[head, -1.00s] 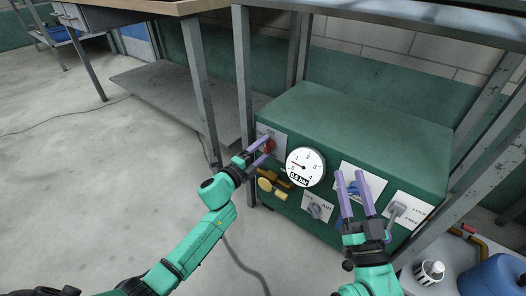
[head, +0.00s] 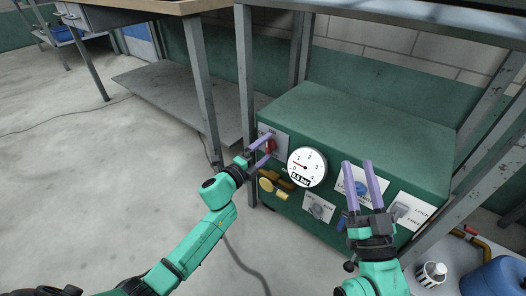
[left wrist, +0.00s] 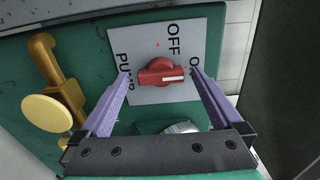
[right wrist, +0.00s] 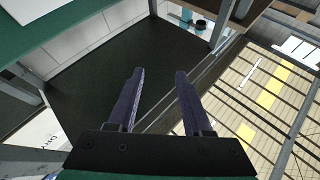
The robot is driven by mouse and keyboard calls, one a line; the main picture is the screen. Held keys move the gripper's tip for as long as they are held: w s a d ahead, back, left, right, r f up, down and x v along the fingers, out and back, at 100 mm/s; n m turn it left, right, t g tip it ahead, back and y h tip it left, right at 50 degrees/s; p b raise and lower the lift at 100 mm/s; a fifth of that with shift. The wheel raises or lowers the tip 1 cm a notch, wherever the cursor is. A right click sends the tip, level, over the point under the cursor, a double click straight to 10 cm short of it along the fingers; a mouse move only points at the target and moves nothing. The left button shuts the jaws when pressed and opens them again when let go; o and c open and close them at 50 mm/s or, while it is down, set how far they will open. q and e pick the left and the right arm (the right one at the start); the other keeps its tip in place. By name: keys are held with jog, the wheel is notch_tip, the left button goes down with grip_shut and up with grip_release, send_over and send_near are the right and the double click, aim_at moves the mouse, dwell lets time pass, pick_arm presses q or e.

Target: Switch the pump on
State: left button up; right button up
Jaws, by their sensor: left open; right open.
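The pump switch is a red rotary knob (left wrist: 162,73) on a grey plate (left wrist: 178,40) lettered PUMP, OFF and a partly hidden ON, on the front of a green box (head: 350,125). The red knob also shows in the head view (head: 270,146). My left gripper (left wrist: 160,75) is open, with its fingers on either side of the knob and visible gaps in the left wrist view. My right gripper (head: 357,164) is open and empty in front of the box's right part.
A gauge (head: 306,167) reading about 0.0 bar sits right of the knob. A yellow valve handle (head: 270,188), a grey knob (head: 318,212), a blue knob (head: 360,187) and a LOCK/FREE lever (head: 402,210) share the front. Steel legs (head: 243,100) stand beside the box.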

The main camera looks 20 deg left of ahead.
pick_arm(q)
jog(key=shift+s+a, duration=0.15)
jog(key=p+v, duration=0.1)
jog(key=v, duration=0.3)
jog(key=p, duration=0.3)
send_near(267, 148)
jog(key=v, duration=0.3)
jog(key=shift+v, duration=1.4)
pick_arm(e)
jog(key=s+a+f+g+h, duration=0.1)
jog(key=s+f+g, duration=0.4)
jog(key=f, duration=0.8)
jog(key=s+a+f+m+g+h, duration=0.1)
jog(key=s+f+g, duration=0.3)
jog(key=f, duration=0.9)
jog(key=shift+s+g, duration=0.4)
jog(key=shift+s, duration=1.5)
jog(key=shift+a, duration=0.1)
